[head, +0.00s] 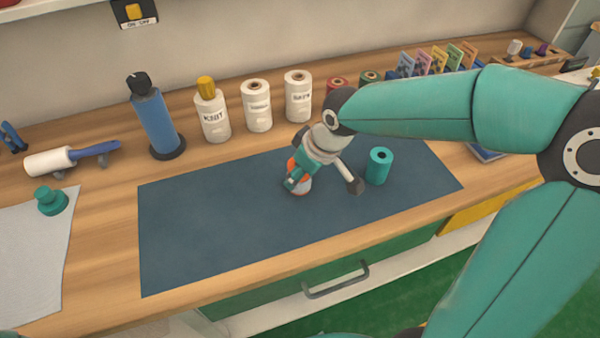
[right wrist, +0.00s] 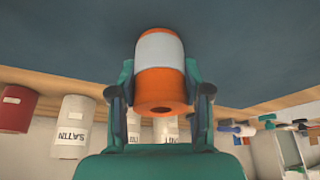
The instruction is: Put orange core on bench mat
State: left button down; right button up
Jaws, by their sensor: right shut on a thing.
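My right gripper (head: 303,172) is over the dark blue bench mat (head: 215,225) and shut on the orange core. The orange core (right wrist: 160,50), with a broad pale band around it, sits between both fingers in the right wrist view. The right gripper (right wrist: 160,92) has one finger on each side of it. In the head view the orange core (head: 302,186) is partly hidden by the gripper. It is low at the mat; I cannot tell whether it touches. My left gripper is out of view.
A teal spool (head: 379,166) stands on the mat right of my gripper. Behind the mat stand a blue cylinder (head: 154,122), a yellow-capped bottle (head: 212,112) and white spools (head: 257,106). A lint roller (head: 65,160) lies at left. The mat's left part is clear.

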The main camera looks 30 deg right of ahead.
jog(key=o, duration=1.2)
jog(key=shift+o, duration=0.2)
jog(key=shift+r, duration=0.1)
jog(key=shift+r, duration=0.2)
jog(key=p+v, duration=0.1)
jog(key=v, duration=1)
jog(key=shift+s+r, duration=0.2)
jog(key=shift+s, duration=0.05)
